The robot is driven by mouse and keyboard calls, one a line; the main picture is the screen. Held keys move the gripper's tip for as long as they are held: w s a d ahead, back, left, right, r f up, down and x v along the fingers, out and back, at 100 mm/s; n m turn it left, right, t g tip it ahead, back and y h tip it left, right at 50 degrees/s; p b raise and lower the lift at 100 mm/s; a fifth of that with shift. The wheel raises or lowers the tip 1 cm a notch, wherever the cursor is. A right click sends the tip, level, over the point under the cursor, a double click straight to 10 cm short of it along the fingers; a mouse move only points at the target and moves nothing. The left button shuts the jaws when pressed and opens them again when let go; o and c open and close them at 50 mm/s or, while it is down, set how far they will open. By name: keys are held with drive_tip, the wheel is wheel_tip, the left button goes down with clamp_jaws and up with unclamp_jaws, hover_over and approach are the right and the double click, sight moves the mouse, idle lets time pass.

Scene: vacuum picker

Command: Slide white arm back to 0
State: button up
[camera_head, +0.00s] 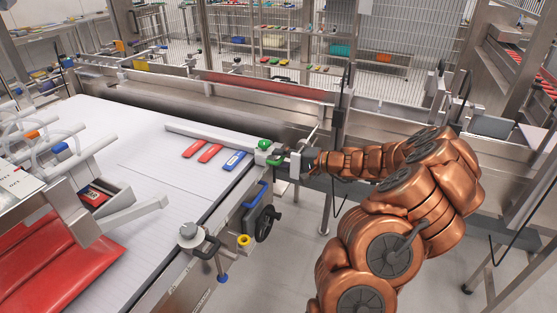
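A long white arm (208,134) lies across the far part of the white conveyor belt. Its right end meets a metal clamp block with green knobs (265,145) at the belt's right edge. No scale or 0 mark is readable at this size. My copper arm reaches in from the right, and my gripper (303,162) is at the block's right side, close to the green parts. Its fingers are small and partly hidden, so I cannot tell whether they touch or grip anything.
Two red packs (210,153) and a blue-and-white pack (235,160) lie on the belt near the white arm. A black handwheel (267,223) and a yellow knob (244,240) stick out from the conveyor's side. Picker tubing (40,140) hangs over the left. Metal rails run behind.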

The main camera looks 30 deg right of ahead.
clamp_jaws()
idle(0.3)
idle(0.5)
